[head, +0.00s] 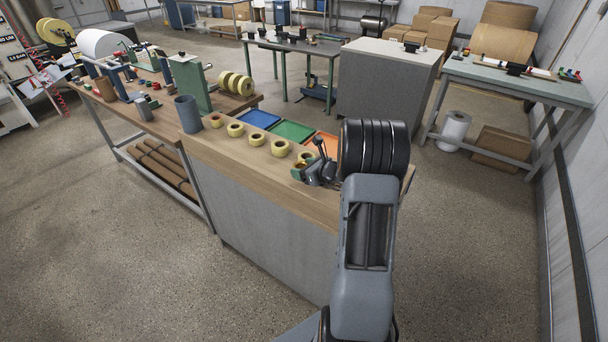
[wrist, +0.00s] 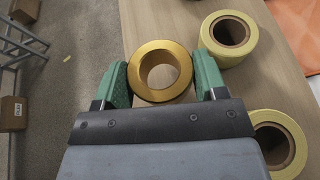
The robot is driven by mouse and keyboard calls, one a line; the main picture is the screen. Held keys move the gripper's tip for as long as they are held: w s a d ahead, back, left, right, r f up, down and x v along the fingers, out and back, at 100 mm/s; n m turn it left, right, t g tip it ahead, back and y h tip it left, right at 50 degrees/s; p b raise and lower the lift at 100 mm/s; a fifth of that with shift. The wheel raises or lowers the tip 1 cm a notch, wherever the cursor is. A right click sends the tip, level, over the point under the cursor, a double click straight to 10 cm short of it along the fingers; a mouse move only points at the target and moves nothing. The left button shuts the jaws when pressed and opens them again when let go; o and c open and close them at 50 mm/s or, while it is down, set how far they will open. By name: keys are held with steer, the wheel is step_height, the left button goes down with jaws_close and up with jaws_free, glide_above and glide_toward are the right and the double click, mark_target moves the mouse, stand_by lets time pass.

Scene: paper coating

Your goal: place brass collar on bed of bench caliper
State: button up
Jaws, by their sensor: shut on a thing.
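The brass collar (wrist: 138,75), a smooth gold ring with a wide round hole, sits between the two green fingers of my gripper (wrist: 162,73) in the wrist view. The fingers are shut on its left and right sides. The wood top lies below it; I cannot tell if the collar touches it. In the head view my gripper (head: 312,172) is over the near right part of the counter, partly behind my arm, and I cannot make out the collar there. I cannot pick out the bench caliper with certainty in either view.
Several yellow tape rolls (head: 256,140) stand in a row on the wood-topped counter (head: 200,148), beside blue, green and orange trays (head: 292,131). A grey cylinder (head: 188,114) stands at its left end. Other benches with small tools stand behind and at right (head: 520,84).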

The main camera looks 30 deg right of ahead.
steer(key=shift+f, duration=1.4)
steer(key=shift+f, duration=0.2)
steer(key=o, duration=1)
steer(key=shift+r, duration=0.15)
